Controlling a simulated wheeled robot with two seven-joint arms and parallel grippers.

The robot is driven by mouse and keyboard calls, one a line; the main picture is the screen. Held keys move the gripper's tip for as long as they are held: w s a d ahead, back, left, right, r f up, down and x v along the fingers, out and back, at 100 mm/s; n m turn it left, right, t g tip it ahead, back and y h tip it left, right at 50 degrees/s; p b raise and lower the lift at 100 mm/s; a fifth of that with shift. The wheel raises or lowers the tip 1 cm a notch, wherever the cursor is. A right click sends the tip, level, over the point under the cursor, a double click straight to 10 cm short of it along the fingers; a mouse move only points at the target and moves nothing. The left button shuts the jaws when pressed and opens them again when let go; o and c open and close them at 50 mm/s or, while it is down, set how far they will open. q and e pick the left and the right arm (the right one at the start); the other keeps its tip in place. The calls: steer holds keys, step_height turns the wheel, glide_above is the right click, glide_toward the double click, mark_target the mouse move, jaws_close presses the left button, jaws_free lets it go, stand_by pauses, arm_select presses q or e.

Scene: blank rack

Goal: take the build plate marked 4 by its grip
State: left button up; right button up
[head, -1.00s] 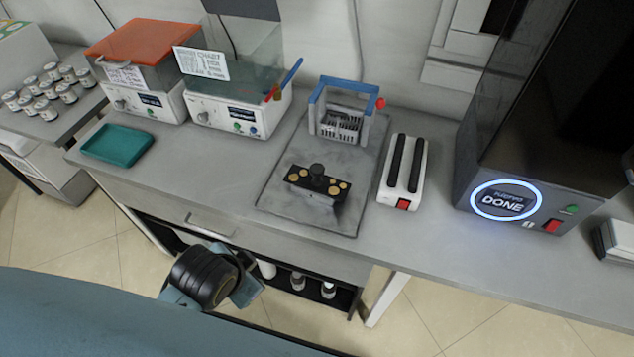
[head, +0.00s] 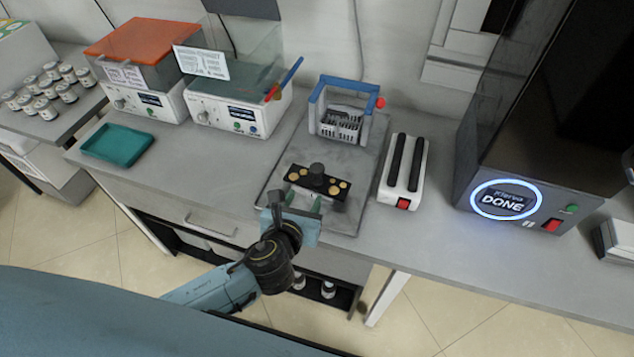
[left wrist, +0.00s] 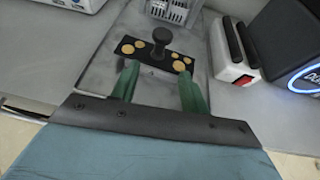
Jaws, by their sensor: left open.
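The build plate (head: 300,176) is black with several gold discs on it and a black knob grip (head: 317,169) standing up at its middle. It sits on the grey mat, and no number on it is readable. It also shows in the left wrist view (left wrist: 130,47), with the knob (left wrist: 158,40) upright. My left gripper (head: 304,202) is open and empty, just in front of the plate on the near side. In the left wrist view its green fingers (left wrist: 158,86) point towards the plate, with the knob beyond the gap between them.
A blue-handled basket (head: 342,124) stands behind the plate. A white device with two black bars (head: 402,168) is at its right. Farther right is a dark machine reading DONE (head: 504,202). A teal tray (head: 117,145) and two bath units stand left. The bench between tray and mat is clear.

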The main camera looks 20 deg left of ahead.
mark_target(316, 177)
arm_select(q)
steer(key=b+x, duration=0.1)
steer(key=x, duration=0.6)
steer(key=shift+w+f, duration=0.2)
steer(key=shift+w, duration=0.1)
steer(key=b+x, duration=0.2)
steer(key=x, duration=0.3)
steer(key=shift+f, duration=0.2)
steer(key=shift+c, duration=0.5)
steer(key=shift+w+r, duration=0.1)
jaws_close()
